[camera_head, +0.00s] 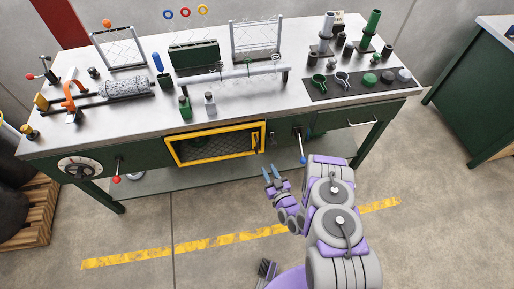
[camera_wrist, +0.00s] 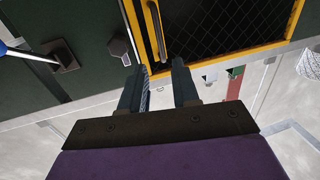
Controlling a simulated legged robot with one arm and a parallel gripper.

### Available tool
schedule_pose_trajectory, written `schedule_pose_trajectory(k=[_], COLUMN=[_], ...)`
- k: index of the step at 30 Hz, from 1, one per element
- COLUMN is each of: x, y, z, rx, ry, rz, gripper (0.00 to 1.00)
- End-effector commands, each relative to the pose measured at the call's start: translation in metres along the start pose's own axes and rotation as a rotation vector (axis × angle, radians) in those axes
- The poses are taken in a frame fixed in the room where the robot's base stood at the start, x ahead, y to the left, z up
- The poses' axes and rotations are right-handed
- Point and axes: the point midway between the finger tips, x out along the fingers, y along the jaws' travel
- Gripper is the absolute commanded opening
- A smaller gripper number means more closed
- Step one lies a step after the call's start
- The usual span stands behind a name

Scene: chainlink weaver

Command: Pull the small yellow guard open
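The small yellow guard (camera_head: 176,153) is a yellow frame with dark mesh, set in the front of the green bench and apparently closed. My gripper (camera_head: 271,170) is in front of the bench, just below and right of the handle. In the wrist view the guard frame (camera_wrist: 222,58) fills the top, and its handle (camera_wrist: 157,32) lies ahead of the gap between the fingers. My gripper (camera_wrist: 159,78) is open with nothing between the fingers; it appears short of the handle, not touching it.
A blue-tipped lever (camera_head: 302,147) hangs right of the guard and also shows in the wrist view (camera_wrist: 32,52). A red-knobbed lever (camera_head: 116,168) and a dial (camera_head: 80,167) are at the left. The floor (camera_head: 200,210) before the bench is clear.

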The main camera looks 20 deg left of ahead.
Motion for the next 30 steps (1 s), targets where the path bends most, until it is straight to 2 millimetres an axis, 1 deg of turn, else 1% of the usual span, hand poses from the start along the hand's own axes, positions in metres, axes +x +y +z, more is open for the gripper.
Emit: schedule_pose_trajectory(k=[6,11,18,24,30], x=[0.015,0.042,0.086,0.115,0.128], y=[0.0,-0.001,-0.001,0.0,0.001], z=[0.0,0.0,0.001,0.0,-0.001], rx=[-0.002,-0.005,-0.005,-0.003,-0.001], ry=[0.002,0.006,0.005,0.005,0.003], rz=[0.0,-0.003,-0.002,-0.001,0.001], gripper=[0.3,0.3,0.3,0.3,0.3])
